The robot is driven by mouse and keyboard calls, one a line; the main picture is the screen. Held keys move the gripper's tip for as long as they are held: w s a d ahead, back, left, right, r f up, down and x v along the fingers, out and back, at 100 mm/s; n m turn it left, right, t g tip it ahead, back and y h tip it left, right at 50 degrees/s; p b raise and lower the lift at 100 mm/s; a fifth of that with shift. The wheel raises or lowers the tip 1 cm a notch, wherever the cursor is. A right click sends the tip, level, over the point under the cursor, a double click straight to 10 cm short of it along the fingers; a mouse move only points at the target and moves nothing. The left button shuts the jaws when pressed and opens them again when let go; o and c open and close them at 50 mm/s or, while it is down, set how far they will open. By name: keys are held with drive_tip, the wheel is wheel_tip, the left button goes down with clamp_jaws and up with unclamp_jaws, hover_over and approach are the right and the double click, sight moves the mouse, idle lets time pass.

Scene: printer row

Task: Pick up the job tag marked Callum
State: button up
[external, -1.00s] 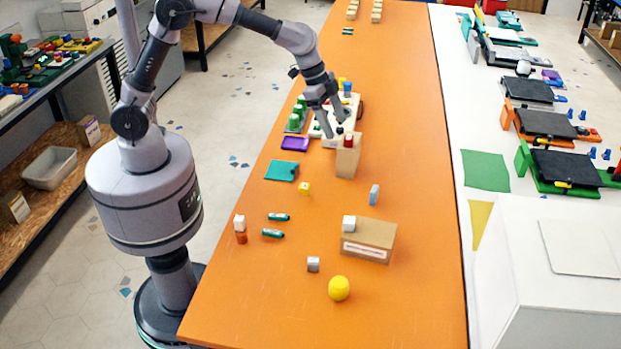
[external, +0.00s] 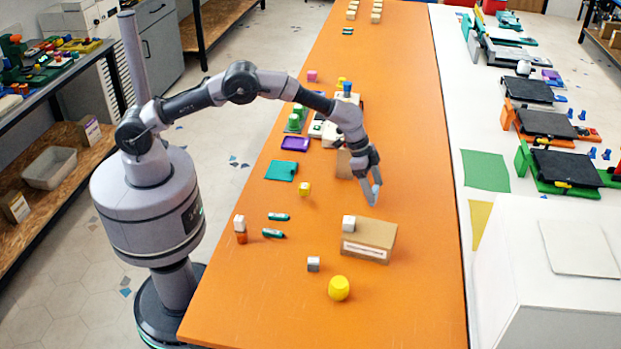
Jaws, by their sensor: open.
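I cannot make out a name on any item, so I cannot tell which thing is the job tag marked Callum. My gripper (external: 370,194) points down over the right half of the orange table (external: 400,110). Its jaws are open. The label's print is too small to read.
The table's right strip is clear.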

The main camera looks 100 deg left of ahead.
drive_tip(key=shift+x, duration=0.8)
drive_tip(key=shift+r, duration=0.15)
drive_tip(key=shift+c, duration=0.4)
